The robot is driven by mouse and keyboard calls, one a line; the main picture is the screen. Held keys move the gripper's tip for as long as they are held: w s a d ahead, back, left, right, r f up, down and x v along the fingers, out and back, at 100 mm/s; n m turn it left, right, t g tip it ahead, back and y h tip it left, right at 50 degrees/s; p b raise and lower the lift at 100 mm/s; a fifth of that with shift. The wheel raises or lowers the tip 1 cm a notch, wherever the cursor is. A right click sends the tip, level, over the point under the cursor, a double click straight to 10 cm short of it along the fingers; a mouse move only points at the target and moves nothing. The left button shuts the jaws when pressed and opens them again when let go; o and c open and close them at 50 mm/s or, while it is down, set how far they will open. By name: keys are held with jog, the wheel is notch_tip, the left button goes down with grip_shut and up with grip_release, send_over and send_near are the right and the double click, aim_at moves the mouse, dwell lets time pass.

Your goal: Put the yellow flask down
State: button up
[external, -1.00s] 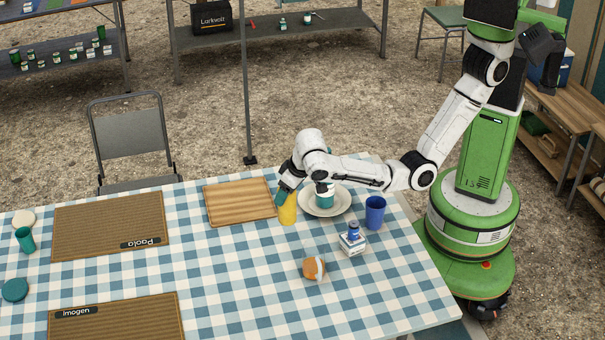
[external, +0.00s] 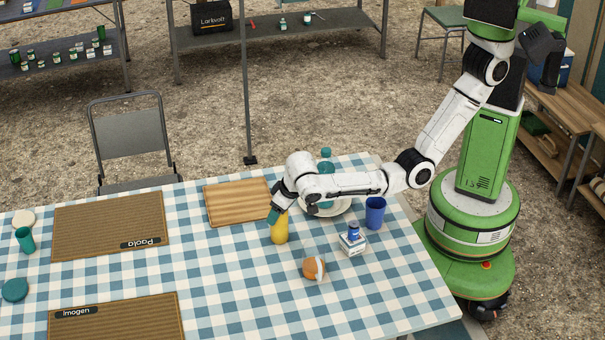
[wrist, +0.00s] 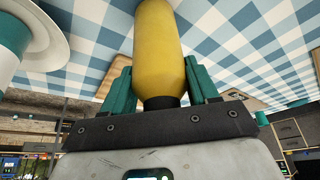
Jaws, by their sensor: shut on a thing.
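The yellow flask (external: 280,230) is near the right part of the checked table (external: 240,300), in front of the wooden board. My gripper (external: 274,213) is shut on its upper end from above. In the wrist view the yellow flask (wrist: 158,50) sits between the teal fingers (wrist: 158,85), with its dark neck nearest the palm. The flask looks roughly upright in the external view. Whether its base touches the cloth I cannot tell.
A wooden board (external: 236,203) lies just behind the flask. A white plate (external: 340,208) with a teal-and-white bottle (external: 326,165), a blue cup (external: 375,212), a small white box (external: 352,245) and an orange-brown round item (external: 313,268) stand to the right. Cloth left and front is clear.

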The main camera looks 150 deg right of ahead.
aim_at(355, 225)
jog(key=o, duration=1.2)
